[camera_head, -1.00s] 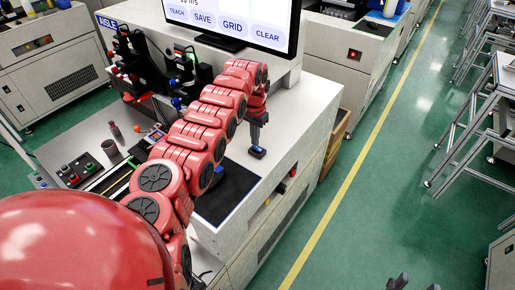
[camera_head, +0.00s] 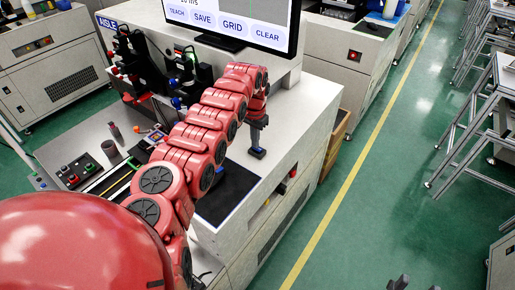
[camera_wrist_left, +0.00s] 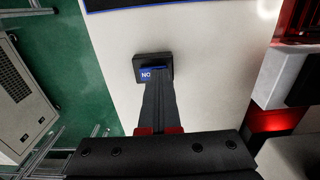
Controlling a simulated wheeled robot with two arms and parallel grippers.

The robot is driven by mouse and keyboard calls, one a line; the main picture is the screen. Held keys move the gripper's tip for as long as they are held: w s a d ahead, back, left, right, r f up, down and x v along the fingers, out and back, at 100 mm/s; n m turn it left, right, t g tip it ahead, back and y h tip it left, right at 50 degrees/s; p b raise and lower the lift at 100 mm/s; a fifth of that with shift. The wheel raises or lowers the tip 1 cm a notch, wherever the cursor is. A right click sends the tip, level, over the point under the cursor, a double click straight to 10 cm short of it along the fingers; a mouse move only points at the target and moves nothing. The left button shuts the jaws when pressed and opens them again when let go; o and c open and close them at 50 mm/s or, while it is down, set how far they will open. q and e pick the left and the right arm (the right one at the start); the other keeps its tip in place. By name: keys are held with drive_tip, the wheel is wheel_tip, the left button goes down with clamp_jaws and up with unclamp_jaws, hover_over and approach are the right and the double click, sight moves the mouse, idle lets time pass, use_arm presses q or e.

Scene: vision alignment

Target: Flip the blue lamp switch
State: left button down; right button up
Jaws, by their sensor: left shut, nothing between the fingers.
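The blue lamp switch (camera_wrist_left: 153,70) is a small black block with a blue face marked with letters, on the pale machine top. In the left wrist view my left gripper (camera_wrist_left: 157,82) is shut and empty, its dark fingertips at the switch's near edge, overlapping it in the picture. Whether they touch it I cannot tell. In the head view the switch (camera_head: 257,153) sits directly below my left gripper (camera_head: 258,146), which points down and hides part of it. My right gripper is not clearly seen.
A black mat (camera_head: 228,192) lies nearer on the machine top (camera_head: 308,112). A monitor (camera_head: 243,26) stands behind. Dark red-and-black fixtures (camera_head: 135,65) stand to the left. Green floor with a yellow line (camera_head: 362,165) lies to the right.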

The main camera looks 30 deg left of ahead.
use_arm(q)
drive_tip(key=shift+r, duration=0.35)
drive_tip(key=shift+a+r+p, duration=0.1)
drive_tip(key=shift+r+p, duration=0.45)
drive_tip(key=shift+r, duration=0.25)
wheel_tip(320, 180, up, 2)
drive_tip(key=shift+r, duration=0.1)
drive_tip(key=shift+w+r, duration=0.1)
drive_tip(key=shift+r, duration=1.05)
